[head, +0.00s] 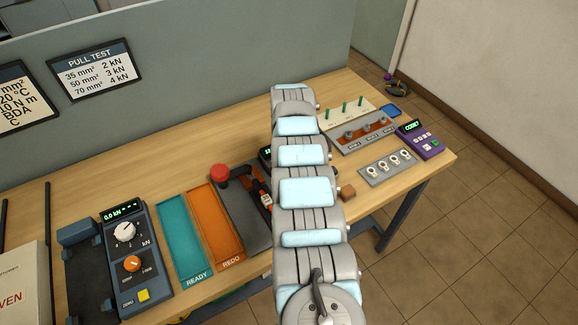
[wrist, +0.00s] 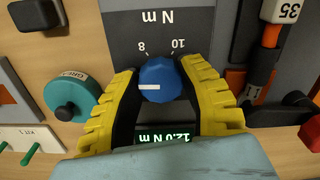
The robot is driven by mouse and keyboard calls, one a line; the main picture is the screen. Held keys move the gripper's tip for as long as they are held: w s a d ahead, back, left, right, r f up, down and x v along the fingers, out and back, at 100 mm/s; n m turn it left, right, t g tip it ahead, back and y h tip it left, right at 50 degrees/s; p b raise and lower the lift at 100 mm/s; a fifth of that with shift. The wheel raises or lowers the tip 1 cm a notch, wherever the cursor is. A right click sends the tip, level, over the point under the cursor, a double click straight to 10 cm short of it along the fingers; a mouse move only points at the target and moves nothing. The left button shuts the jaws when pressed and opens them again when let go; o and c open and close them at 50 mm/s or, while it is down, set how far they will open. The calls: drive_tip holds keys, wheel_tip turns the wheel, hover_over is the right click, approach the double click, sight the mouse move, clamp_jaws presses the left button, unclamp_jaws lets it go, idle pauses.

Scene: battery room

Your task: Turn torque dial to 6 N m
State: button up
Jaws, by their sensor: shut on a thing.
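The blue torque dial (wrist: 166,76) sits on a dark panel marked N m (wrist: 165,28), which appears upside down in the wrist view. My gripper (wrist: 160,82) has its yellow-and-black fingers on both sides of the dial and is shut on it. A white pointer mark on the dial points to the left in this view. The numbers 8 and 10 show beyond the dial; other scale marks are hidden. In the head view my arm hides the dial and gripper.
A teal round GREASE container (wrist: 72,98) stands left of the panel in the wrist view. A tool with red parts (wrist: 262,75) lies on the right.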

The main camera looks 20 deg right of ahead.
drive_tip(key=shift+n, duration=0.4)
drive_tip(key=o, duration=1.2)
wheel_tip(320, 180, up, 12)
idle(0.5)
